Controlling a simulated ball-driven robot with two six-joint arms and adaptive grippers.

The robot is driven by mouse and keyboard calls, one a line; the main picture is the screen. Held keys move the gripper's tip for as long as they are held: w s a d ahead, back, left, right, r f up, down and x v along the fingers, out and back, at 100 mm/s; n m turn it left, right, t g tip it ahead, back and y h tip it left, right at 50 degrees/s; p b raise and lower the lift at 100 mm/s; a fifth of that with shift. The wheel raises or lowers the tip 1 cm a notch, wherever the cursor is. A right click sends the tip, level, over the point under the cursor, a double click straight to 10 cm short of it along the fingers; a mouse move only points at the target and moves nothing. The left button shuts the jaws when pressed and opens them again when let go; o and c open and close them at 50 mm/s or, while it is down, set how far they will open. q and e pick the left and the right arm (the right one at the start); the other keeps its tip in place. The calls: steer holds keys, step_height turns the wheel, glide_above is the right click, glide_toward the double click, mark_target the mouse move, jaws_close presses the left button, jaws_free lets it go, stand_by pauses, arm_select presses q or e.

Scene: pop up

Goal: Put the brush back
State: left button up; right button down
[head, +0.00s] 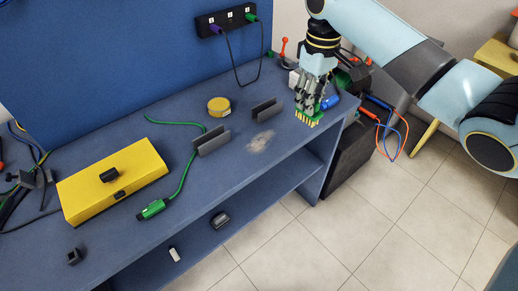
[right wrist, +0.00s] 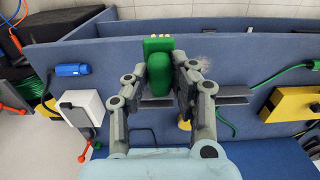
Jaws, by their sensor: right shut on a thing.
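The brush (head: 308,119) has a green body and yellow bristles pointing down. My right gripper (head: 307,100) is shut on it near the right end of the blue workbench (head: 240,183). In the head view the bristle tips are at or just above the bench top; I cannot tell if they touch. In the right wrist view the green brush (right wrist: 158,72) sits between both fingers of the right gripper (right wrist: 165,75). A pale dust patch (head: 260,141) lies on the bench, left of the brush. My left gripper is not in view.
Two dark grey brackets (head: 212,141) (head: 266,109) and a yellow tin (head: 219,106) stand left of the brush. A yellow box (head: 112,181) and a green connector (head: 154,208) are further left. A blue cylinder (head: 330,102) and a white box (right wrist: 80,108) are near the bench's right end.

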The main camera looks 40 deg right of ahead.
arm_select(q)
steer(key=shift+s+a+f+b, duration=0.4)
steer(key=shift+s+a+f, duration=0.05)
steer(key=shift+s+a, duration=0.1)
arm_select(e)
steer(key=shift+w+a+f, duration=1.1)
steer(key=shift+a+f, duration=0.5)
steer(key=shift+f, duration=0.2)
steer(key=shift+w+a+f, duration=1.05)
steer(key=shift+a+f, duration=0.55)
steer(key=shift+f, duration=0.2)
steer(key=shift+w+a+f, duration=1.1)
steer(key=shift+a+f, duration=0.5)
steer(key=shift+f, duration=0.2)
steer(key=c, duration=1.1)
jaws_free()
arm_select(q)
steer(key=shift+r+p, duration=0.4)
arm_select(e)
step_height(320, 180, up, 12)
